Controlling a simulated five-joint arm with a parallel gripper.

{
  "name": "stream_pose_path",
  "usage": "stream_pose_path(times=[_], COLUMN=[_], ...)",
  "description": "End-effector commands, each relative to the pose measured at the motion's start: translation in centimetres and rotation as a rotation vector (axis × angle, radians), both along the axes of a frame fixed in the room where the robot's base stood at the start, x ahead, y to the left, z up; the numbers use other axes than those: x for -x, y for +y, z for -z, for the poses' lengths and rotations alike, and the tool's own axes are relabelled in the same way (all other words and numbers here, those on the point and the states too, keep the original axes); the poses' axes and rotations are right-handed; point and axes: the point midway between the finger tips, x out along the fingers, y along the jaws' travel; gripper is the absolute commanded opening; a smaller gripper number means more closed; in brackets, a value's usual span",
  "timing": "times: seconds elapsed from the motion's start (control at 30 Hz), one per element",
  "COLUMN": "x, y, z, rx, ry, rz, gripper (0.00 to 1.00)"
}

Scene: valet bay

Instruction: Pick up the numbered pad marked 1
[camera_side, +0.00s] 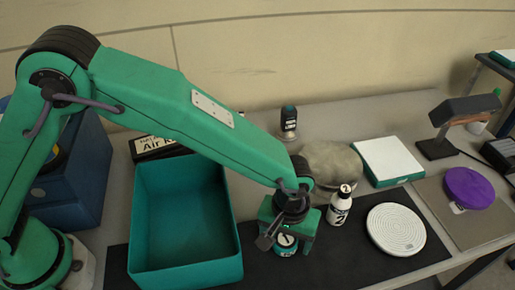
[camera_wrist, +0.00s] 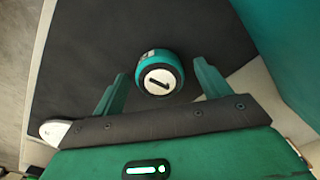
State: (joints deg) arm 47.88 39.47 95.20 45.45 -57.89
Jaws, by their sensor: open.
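The pad marked 1 (camera_side: 286,240) is a small round teal and black piece with a white face. It rests on the dark mat (camera_side: 350,262) below my gripper (camera_side: 286,247). In the wrist view the pad (camera_wrist: 160,79) shows its white face and black numeral clearly. My gripper (camera_wrist: 161,82) is open there, with one green finger on each side of the pad and a visible gap to each. In the side view the fingers and wrist hide part of the pad.
A teal bin (camera_side: 187,273) stands close left of my gripper. A grey fluffy thing (camera_side: 332,160) lies behind. The mat in front is clear.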

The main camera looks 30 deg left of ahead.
Motion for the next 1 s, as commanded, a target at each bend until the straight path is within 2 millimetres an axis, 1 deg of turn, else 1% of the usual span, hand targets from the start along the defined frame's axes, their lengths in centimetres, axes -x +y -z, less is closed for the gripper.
stream_pose_path(times=[0.1, 0.13, 0.27, 0.3, 0.37, 0.63, 0.77, 0.87, 1.0], x=[0.0, 0.0, 0.0, 0.0, 0.0, 0.0, 0.0, -0.1, -0.1], y=[0.0, 0.0, 0.0, 0.0, 0.0, 0.0, 0.0, -0.1, -0.1], z=[0.0, 0.0, 0.0, 0.0, 0.0, -0.1, -0.5, -1.2, -2.8], rx=[0.0, 0.0, 0.0, 0.0, 0.0, 0.001, 0.002, 0.003, 0.003], ry=[0.0, 0.0, 0.0, 0.0, 0.0, 0.0, -0.001, -0.002, -0.004], rz=[0.0, 0.0, 0.0, 0.0, 0.0, 0.0, 0.0, 0.0, 0.0], gripper=[0.76, 0.74, 0.48, 0.4, 0.29, 0.28, 0.28, 0.28, 0.28])
